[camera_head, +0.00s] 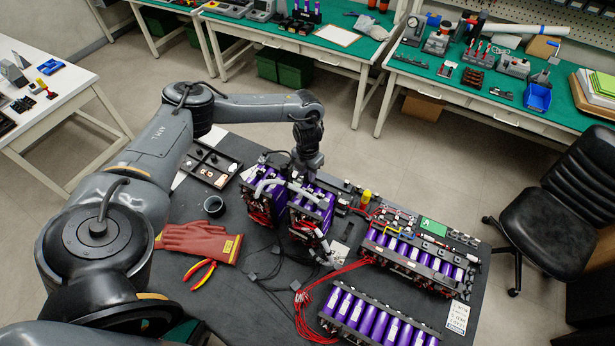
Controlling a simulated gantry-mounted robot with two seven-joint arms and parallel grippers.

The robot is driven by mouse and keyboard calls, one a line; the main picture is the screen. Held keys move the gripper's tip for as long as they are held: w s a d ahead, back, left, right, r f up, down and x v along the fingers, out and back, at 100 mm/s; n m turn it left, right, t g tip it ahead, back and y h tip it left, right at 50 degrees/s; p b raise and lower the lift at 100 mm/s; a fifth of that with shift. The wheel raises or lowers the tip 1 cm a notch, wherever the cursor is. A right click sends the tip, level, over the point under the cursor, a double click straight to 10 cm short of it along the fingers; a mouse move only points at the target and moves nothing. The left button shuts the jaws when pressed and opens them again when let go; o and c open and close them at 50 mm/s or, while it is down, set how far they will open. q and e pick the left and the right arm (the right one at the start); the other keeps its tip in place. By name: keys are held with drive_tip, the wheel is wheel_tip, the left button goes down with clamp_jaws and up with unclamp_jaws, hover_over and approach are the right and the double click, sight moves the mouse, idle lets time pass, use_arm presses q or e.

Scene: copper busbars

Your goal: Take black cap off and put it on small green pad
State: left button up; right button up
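My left arm comes in from the left, and its gripper (305,172) points down at the upper edge of the purple battery modules (318,207) in the middle of the bench. Its fingertips are too small and too hidden among dark parts to tell whether they are open or shut. I cannot pick out the black cap for certain; it may be hidden at or under the gripper. A small green pad (433,227) lies to the right, at the back of the right-hand battery pack, and looks bare. My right gripper is not in view.
On the dark bench (240,290) lie red gloves (200,241), red-yellow pliers (199,272), a dark cup (214,206) and a black parts tray (212,165). Red cables (305,312) run between the modules and a front row of purple cells (375,318). A yellow-topped bottle (366,197) stands behind.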

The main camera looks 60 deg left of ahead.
sight(307, 175)
use_arm(q)
drive_tip(key=shift+c, duration=0.3)
drive_tip(key=shift+r+p, duration=2.2)
drive_tip(key=shift+r, duration=0.3)
